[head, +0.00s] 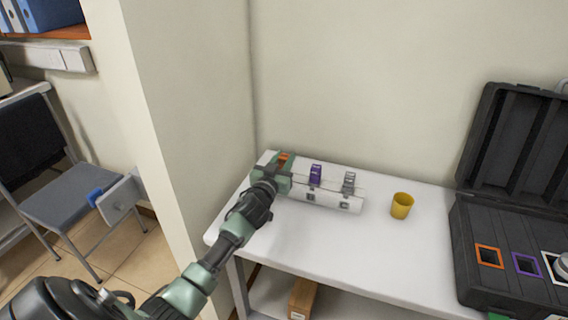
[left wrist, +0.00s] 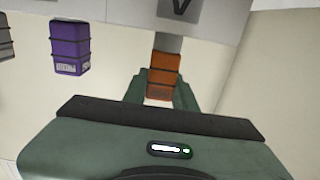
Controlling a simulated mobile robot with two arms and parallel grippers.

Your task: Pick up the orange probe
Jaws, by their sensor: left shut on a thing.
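The orange probe (head: 283,159) is at the left end of a white holder (head: 325,197) on the white table. In the left wrist view the orange probe (left wrist: 164,75) sits between the fingers of my left gripper (left wrist: 161,92). In the head view my left gripper (head: 281,167) is shut on it at the holder. Its lower part is hidden by the gripper, and I cannot tell whether it is clear of the holder. My right gripper is not in view.
A purple probe (head: 315,174) and a grey probe (head: 349,183) stand in the holder to the right. A yellow cup (head: 402,205) stands on the table (head: 350,255). An open black case (head: 480,215) with coloured square slots is at the right.

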